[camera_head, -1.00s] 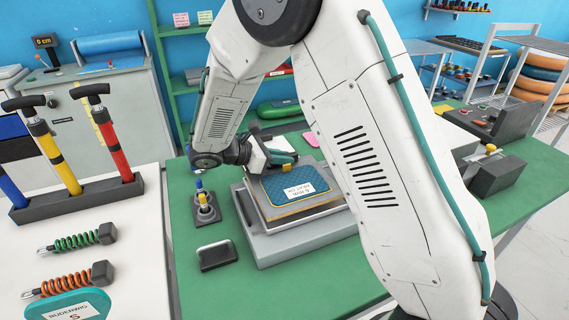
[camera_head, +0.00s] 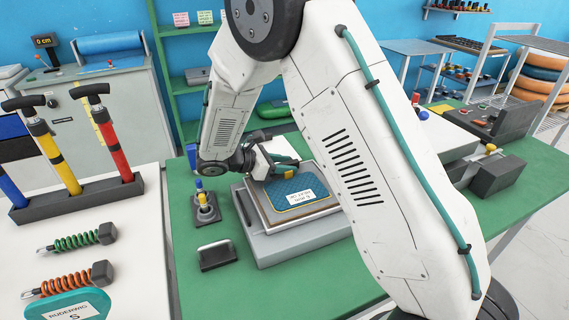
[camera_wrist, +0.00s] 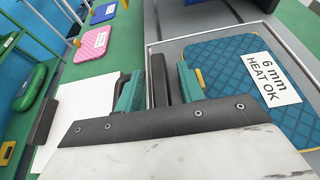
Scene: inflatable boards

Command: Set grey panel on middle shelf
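My gripper (camera_head: 285,160) is beside the far left edge of a teal quilted pad (camera_head: 288,190) labelled "6 mm HEAT OK". The pad lies on a framed grey tray (camera_head: 322,208) on the green bench. In the wrist view my teal fingers (camera_wrist: 160,88) have dark bars between them, and the pad (camera_wrist: 225,65) is just to their right. I cannot tell whether those bars are finger parts or something held. A grey flat item (camera_head: 197,75) sits on a middle level of the green shelf unit (camera_head: 175,90). I cannot tell whether it is the grey panel.
A green rolled item (camera_head: 273,110) is lower on the shelf unit. Pink (camera_wrist: 94,42) and blue (camera_wrist: 103,12) pads lie beyond my gripper in the wrist view. A small knob stand (camera_head: 205,208) and dark block (camera_head: 217,254) stand left of the tray. My arm hides much of the bench.

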